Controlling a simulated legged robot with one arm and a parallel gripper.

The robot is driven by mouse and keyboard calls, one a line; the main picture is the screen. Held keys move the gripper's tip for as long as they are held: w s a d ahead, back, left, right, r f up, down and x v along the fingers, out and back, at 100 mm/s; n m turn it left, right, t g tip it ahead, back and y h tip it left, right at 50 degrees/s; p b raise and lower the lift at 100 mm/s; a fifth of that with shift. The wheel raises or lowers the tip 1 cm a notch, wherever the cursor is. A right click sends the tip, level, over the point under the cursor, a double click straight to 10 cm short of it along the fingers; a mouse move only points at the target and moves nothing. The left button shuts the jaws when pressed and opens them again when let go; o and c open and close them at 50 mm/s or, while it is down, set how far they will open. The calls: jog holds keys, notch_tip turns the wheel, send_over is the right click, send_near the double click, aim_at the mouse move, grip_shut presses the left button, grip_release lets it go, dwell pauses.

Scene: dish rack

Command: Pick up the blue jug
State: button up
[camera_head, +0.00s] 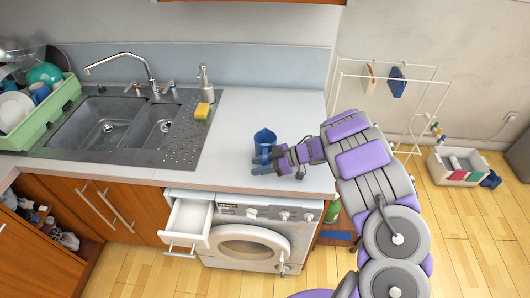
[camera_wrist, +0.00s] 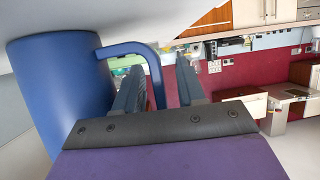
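The blue jug (camera_head: 264,142) stands on the light countertop near its front edge, right of the sink. In the wrist view the jug's body (camera_wrist: 58,85) fills the left side, and its handle (camera_wrist: 155,72) reaches right. My gripper (camera_head: 268,163) is at the near side of the jug. In the wrist view my gripper's fingers (camera_wrist: 160,78) are apart, with the handle between them. A gap shows between the handle and the right finger; whether the left finger touches the handle I cannot tell.
A yellow sponge (camera_head: 202,112) and soap dispenser (camera_head: 205,85) are beside the sink (camera_head: 125,125). A green dish rack (camera_head: 45,115) stands at left. A white drying rack (camera_head: 425,100) stands at right.

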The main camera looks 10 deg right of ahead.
grip_shut()
dwell(0.6)
